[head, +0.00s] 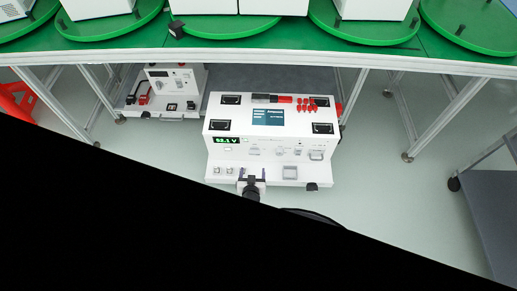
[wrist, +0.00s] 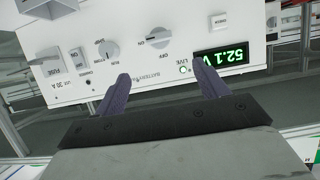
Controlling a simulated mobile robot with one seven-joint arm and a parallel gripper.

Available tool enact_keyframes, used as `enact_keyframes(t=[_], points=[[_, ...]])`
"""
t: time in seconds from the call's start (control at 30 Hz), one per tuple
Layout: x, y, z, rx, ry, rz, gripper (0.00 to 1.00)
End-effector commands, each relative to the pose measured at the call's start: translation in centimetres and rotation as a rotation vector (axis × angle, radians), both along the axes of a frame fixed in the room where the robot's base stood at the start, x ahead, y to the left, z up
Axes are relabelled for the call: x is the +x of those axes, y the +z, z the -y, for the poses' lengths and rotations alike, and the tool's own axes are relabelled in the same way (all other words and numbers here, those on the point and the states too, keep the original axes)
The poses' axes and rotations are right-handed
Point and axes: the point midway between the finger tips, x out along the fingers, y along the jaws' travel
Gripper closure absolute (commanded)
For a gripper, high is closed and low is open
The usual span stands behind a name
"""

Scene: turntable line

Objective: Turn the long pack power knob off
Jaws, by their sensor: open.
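The long pack (head: 240,112) is a white box on the floor before the green line, its front panel towards me. The wrist view shows that panel (wrist: 60,82) upside down. The power knob (wrist: 156,38), round and grey with ON and OFF marks, sits left of the lit 52.1 V display (wrist: 220,58); its exact pointing is hard to read. In the head view my gripper (head: 251,178) is by the pack's front ledge.
Another white unit (head: 172,88) stands behind at left. Table legs (head: 397,115) flank the pack; a grey cart (head: 492,205) is at right. Open floor lies right of the pack.

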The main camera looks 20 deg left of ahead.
Motion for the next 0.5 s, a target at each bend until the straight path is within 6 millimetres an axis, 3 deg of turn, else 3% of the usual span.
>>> enact_keyframes(t=[0.17,0.5], points=[[0.9,-1.0,-0.2,-0.001,-0.003,-0.002,0.27],[4.9,-2.9,-1.3,0.002,-0.005,-0.002,0.27]])
